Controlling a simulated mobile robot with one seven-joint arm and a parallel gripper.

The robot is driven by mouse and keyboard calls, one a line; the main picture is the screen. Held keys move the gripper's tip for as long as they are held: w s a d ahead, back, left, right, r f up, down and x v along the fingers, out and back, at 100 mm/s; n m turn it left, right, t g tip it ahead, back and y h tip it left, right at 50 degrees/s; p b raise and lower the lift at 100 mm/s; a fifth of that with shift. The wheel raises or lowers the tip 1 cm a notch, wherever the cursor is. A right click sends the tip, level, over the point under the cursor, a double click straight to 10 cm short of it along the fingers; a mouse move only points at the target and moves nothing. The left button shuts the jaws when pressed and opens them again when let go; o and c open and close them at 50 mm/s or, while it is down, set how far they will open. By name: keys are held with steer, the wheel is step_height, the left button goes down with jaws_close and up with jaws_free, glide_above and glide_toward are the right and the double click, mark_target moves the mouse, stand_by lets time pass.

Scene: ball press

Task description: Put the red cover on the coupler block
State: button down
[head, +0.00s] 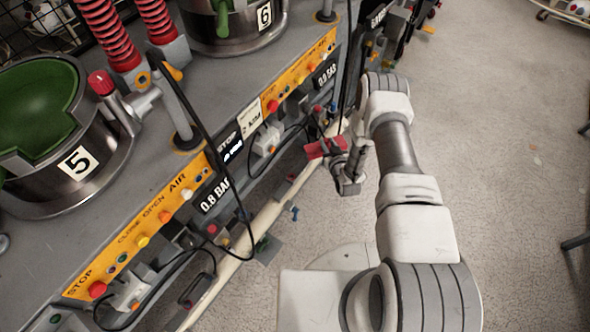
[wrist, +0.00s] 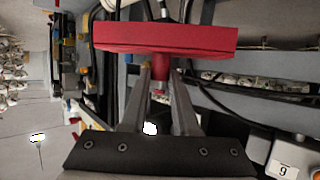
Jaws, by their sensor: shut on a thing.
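The red cover (head: 320,148) is in my gripper (head: 340,168), held out beside the front of the machine bench. In the wrist view the red cover (wrist: 165,39) is a wide flat plate with a short red stem below it. The two fingers of my gripper (wrist: 160,78) are shut on that stem. The plate lies across the upper middle of the wrist view and hides what is behind it. I cannot tell for sure which part is the coupler block; it may be hidden behind the cover.
The bench front carries yellow button panels (head: 150,228), small grey boxes (head: 264,139) and looping black cables (head: 245,205). A pale pipe (head: 240,246) runs below. A box marked 9 (wrist: 284,160) is at the wrist view's lower right. The floor (head: 500,150) at right is mostly clear.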

mark_target(329, 146)
steer(key=shift+m+h, duration=0.6)
steer(key=r+b, duration=0.1)
steer(key=b, duration=0.1)
steer(key=w+r+b, duration=0.1)
steer(key=r+b, duration=0.1)
steer(key=b, duration=0.1)
steer(key=r+b, duration=0.2)
steer(key=b, duration=0.1)
steer(key=shift+w+d+r, duration=0.25)
steer(key=shift+d, duration=0.1)
steer(key=s+r+b, duration=0.4)
steer(key=b, duration=0.5)
steer(key=a+f+n+g+y+b, duration=0.25)
steer(key=a+f+n+y, duration=0.25)
steer(key=a+n+y, duration=0.25)
step_height(329, 146, down, 11)
steer(key=a+g+b, duration=0.1)
steer(key=b, duration=0.2)
steer(key=shift+s+a+n+y, duration=0.15)
steer(key=shift+s+n+y, duration=0.2)
steer(key=shift+g, duration=0.25)
